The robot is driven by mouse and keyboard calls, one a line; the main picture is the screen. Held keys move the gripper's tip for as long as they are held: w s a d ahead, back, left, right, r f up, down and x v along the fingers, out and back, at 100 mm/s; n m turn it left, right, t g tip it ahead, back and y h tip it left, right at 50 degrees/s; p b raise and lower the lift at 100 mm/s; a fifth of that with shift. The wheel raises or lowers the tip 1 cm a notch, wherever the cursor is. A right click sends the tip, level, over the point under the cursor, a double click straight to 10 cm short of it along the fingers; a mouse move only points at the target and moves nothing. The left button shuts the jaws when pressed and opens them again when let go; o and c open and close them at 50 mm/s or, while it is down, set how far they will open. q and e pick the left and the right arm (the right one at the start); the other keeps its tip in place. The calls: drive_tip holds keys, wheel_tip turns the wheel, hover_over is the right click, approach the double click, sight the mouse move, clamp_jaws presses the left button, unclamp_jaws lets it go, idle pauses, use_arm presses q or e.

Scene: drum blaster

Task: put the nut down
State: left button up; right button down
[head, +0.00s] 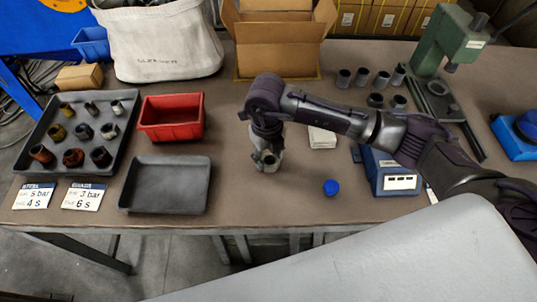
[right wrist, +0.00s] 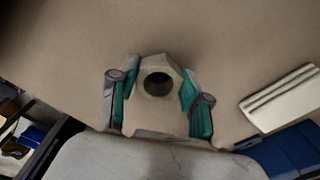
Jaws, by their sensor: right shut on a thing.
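My right gripper (head: 268,158) is shut on a pale grey-beige hex nut (right wrist: 158,64). In the right wrist view the nut sits between the two green-padded fingers (right wrist: 155,95), its round dark hole facing the camera. In the head view the gripper points down over the brown table (head: 240,185), right of the empty dark tray (head: 165,208). The nut is mostly hidden by the fingers there, and I cannot tell whether it touches the table. My left gripper is not in view.
A black tray (head: 48,112) of several nuts and fittings, a red bin (head: 171,117) and two label cards (head: 33,195) are left. A blue device (head: 388,172), a blue knob (head: 331,187) and a white block (head: 321,138) are right. Table around the gripper is bare.

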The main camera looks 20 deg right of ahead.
drive_tip(key=shift+f, duration=0.1)
drive_tip(key=c, duration=0.5)
unclamp_jaws()
drive_tip(key=shift+c, duration=0.2)
wheel_tip(320, 180, up, 12)
drive_tip(key=b, duration=0.1)
drive_tip(key=shift+w+r, duration=0.15)
drive_tip(key=shift+r, duration=0.05)
drive_tip(key=shift+a, duration=0.1)
